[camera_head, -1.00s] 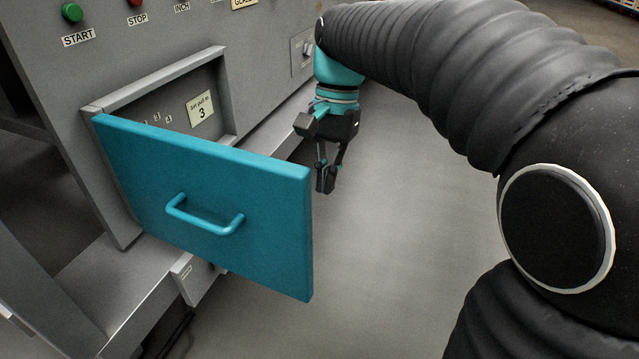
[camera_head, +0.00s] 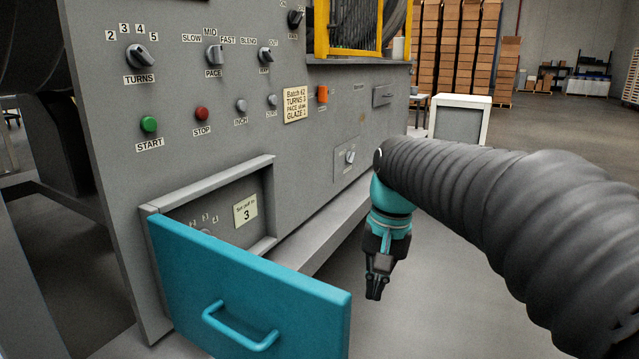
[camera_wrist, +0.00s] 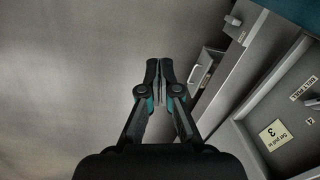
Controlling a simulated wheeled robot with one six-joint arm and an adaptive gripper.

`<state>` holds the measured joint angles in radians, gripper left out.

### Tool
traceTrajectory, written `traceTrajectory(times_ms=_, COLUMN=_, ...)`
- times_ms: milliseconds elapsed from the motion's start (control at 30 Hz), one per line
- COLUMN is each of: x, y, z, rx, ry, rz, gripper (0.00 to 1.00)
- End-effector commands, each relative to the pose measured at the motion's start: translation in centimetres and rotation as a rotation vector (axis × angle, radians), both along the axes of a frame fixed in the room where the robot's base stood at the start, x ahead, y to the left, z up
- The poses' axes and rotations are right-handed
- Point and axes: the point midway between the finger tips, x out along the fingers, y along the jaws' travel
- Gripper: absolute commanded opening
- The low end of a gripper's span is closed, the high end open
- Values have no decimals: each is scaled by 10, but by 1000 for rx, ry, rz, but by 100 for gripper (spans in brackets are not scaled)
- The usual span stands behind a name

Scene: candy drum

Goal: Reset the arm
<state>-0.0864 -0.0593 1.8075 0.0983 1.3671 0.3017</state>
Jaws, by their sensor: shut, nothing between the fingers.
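My gripper (camera_head: 375,287) hangs fingers-down in the head view, right of the open teal door (camera_head: 245,290) and apart from it. In the wrist view my gripper (camera_wrist: 166,62) has its fingertips together with nothing between them, over grey floor. My arm reaches in from the right in its black ribbed sleeve and bends down at a teal wrist.
The grey machine panel (camera_head: 230,90) carries knobs, a green START button (camera_head: 149,124) and a red STOP button (camera_head: 201,114). The recess behind the door holds a "3" label (camera_head: 246,210). A pale cabinet (camera_head: 460,120) and stacked boxes (camera_head: 455,50) stand behind. Floor right of the machine is clear.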

Motion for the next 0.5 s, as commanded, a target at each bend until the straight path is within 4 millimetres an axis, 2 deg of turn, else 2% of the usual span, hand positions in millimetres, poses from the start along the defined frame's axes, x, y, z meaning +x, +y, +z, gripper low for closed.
traceTrajectory(times_ms=300, x=-65, y=-28, z=-40, rx=-73, ry=-237, rz=188, gripper=0)
traceTrajectory(times_ms=500, x=-114, y=-43, z=-62, rx=-122, ry=-354, rz=242, gripper=0)
